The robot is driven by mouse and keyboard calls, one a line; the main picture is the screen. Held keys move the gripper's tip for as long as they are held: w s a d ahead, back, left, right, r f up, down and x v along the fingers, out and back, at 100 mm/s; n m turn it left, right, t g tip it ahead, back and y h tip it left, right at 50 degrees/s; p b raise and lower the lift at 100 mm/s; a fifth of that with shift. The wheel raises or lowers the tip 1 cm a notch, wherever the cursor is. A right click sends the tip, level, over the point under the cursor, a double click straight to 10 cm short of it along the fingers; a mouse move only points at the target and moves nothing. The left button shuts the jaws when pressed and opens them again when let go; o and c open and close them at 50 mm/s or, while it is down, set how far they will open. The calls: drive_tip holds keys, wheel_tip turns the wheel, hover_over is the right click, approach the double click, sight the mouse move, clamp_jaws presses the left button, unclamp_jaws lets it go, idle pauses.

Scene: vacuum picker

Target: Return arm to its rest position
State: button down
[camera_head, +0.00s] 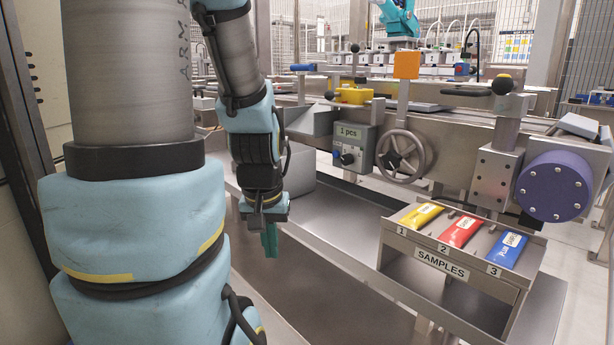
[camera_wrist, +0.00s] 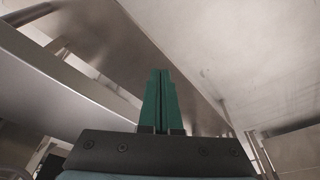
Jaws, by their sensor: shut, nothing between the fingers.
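My arm, in light blue padding, stands at the left of the head view and bends down at its end. My gripper (camera_head: 270,240) hangs pointing down, left of the machine's lower metal shelf, with its green fingers together. In the wrist view the gripper (camera_wrist: 161,85) shows its two green fingers side by side and touching, with nothing between them. It appears apart from the surfaces around it.
A SAMPLES tray (camera_head: 390,226) holds a yellow packet (camera_head: 421,215), a red packet (camera_head: 460,231) and a blue packet (camera_head: 507,249). Behind it are a handwheel (camera_head: 402,153), a grey control box (camera_head: 348,149) and a purple drum (camera_head: 553,187). A long metal shelf (camera_head: 340,235) runs below.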

wheel_tip(320, 180, down, 11)
drive_tip(key=s+g+b, duration=0.1)
drive_tip(key=b, duration=0.8)
wheel_tip(320, 180, up, 34)
drive_tip(key=p, duration=3.4)
drive_tip(key=shift+s+d, duration=0.15)
drive_tip(key=shift+d, duration=0.05)
